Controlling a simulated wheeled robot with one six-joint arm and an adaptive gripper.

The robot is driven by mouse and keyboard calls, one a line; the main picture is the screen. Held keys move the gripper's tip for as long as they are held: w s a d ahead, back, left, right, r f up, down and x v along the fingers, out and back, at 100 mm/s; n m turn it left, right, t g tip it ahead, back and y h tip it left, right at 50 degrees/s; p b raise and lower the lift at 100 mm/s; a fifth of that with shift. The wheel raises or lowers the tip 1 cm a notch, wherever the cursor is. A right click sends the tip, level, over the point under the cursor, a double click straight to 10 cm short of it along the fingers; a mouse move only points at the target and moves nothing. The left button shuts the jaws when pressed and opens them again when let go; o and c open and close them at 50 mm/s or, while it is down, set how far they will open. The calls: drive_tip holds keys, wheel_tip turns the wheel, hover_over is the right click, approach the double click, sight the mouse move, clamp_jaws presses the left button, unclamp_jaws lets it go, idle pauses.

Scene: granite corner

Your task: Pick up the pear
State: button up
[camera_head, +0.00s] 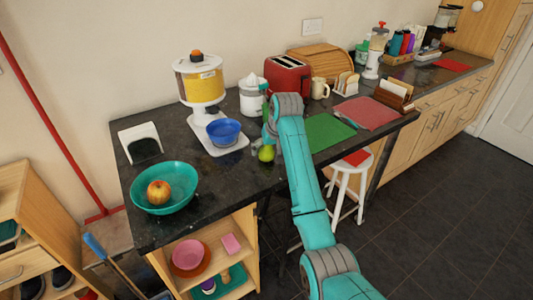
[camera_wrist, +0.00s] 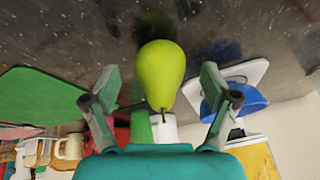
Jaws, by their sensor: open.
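A green pear (camera_head: 266,153) sits on the dark granite counter (camera_head: 240,185), left of the green mat. In the wrist view the pear (camera_wrist: 161,75) lies between and just beyond the two fingertips of my gripper (camera_wrist: 158,88), its stem end toward the gripper. The fingers are spread apart, with a gap on each side of the pear, and hold nothing. In the head view my arm's end hides most of the gripper (camera_head: 268,130) close to the pear.
A white juicer (camera_head: 251,98) and red toaster (camera_head: 287,78) stand behind. A teal bowl (camera_head: 178,205) holding an apple (camera_head: 159,192) is at the front left.

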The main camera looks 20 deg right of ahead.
drive_tip(key=shift+x, duration=0.85)
drive_tip(key=c, duration=1.3)
